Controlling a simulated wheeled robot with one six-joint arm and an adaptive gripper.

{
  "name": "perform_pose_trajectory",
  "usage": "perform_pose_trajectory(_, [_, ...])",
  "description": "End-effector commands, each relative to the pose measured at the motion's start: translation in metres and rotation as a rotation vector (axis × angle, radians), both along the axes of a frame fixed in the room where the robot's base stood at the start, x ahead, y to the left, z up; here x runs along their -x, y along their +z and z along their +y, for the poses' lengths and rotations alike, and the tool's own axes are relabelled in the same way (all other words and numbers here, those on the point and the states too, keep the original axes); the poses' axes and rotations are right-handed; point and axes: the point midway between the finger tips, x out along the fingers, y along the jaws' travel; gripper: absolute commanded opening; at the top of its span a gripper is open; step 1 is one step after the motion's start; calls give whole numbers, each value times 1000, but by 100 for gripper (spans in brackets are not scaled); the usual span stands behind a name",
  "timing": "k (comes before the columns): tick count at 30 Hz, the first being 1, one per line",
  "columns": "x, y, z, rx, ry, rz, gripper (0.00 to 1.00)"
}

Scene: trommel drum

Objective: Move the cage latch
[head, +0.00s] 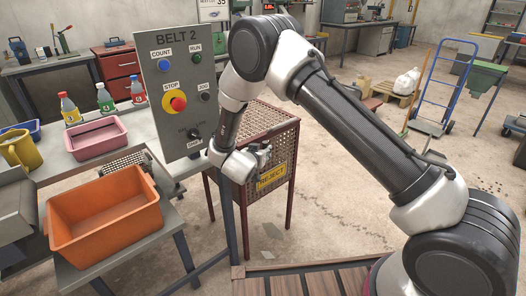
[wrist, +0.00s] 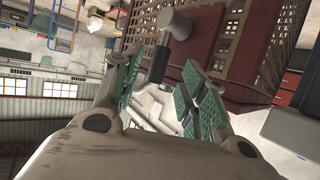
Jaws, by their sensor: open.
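The reject cage (head: 285,125) is a perforated brown box on dark red legs with a yellow REJECT label (head: 271,177). My gripper (head: 263,153) is at the cage's near upper side in the head view. In the wrist view the green-padded fingers (wrist: 162,92) are spread open, with nothing held. Beyond them is the cage's dark red face (wrist: 205,55). A grey round-ended knob (wrist: 176,23) and a dark cylinder (wrist: 158,63) stand out there; they look like the cage latch. The dark cylinder appears near the left finger; contact cannot be told. The latch is not clear in the head view.
The BELT 2 control panel (head: 177,95) stands just left of my gripper. An orange bin (head: 105,213) and a pink tray (head: 97,139) sit on the benches at left. A slatted wooden surface (head: 300,285) lies in front. The floor right of the cage is open.

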Motion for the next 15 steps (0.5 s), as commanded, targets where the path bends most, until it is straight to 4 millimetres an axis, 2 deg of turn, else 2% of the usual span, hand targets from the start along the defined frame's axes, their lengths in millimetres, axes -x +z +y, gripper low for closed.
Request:
perform_pose_trajectory(3, [25, 11, 11, 1, 5, 1, 42])
perform_pose_trajectory(7, [49, 20, 19, 0, 4, 1, 42])
perform_pose_trajectory(12, [67, 28, 25, 0, 1, 1, 42])
perform_pose_trajectory(15, [71, 30, 27, 1, 0, 1, 42])
